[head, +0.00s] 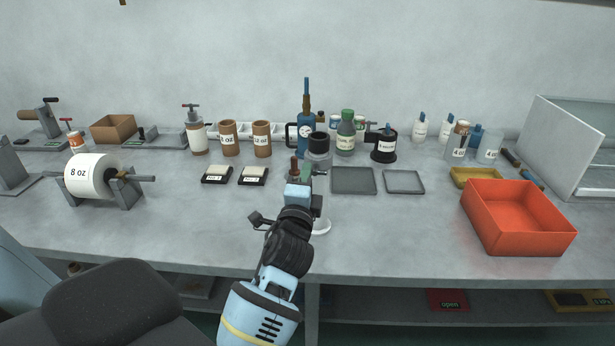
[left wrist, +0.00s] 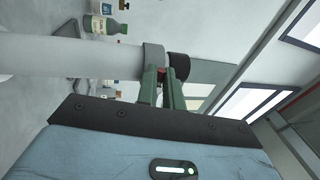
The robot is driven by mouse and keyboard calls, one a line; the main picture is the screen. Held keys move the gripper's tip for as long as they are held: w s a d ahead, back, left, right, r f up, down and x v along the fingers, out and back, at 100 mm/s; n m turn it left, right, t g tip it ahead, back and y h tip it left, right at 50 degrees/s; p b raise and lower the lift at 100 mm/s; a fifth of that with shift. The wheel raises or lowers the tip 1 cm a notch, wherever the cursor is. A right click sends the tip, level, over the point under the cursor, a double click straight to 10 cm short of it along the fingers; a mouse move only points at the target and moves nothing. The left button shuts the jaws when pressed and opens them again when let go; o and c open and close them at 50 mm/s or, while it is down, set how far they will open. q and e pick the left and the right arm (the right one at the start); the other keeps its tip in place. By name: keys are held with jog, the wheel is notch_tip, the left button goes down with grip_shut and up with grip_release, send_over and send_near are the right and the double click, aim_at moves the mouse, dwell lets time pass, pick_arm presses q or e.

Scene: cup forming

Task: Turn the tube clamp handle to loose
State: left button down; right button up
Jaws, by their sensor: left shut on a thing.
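A tube clamp stands at the middle of the bench, with a grey upright body (head: 318,158), a black top and a pale round base (head: 321,226). My left gripper (head: 302,172) is in front of it and covers much of it. In the left wrist view a pale tube (left wrist: 70,55) enters a grey collar (left wrist: 153,62) with a black end piece (left wrist: 179,66). The green fingers of my left gripper (left wrist: 161,84) are close together at the collar, shut on a small reddish part, probably the clamp handle (left wrist: 161,71). Most of this part is hidden. My right gripper is not in view.
Grey trays (head: 353,180) lie right of the clamp, and black-based blocks (head: 217,174) lie left. An orange bin (head: 517,217) is at right.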

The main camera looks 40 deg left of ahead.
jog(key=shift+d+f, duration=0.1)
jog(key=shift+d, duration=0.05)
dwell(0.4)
pick_arm(q)
jog(key=c, duration=1.5)
grip_release()
jog(key=shift+c, duration=0.2)
jog(key=shift+f, duration=0.1)
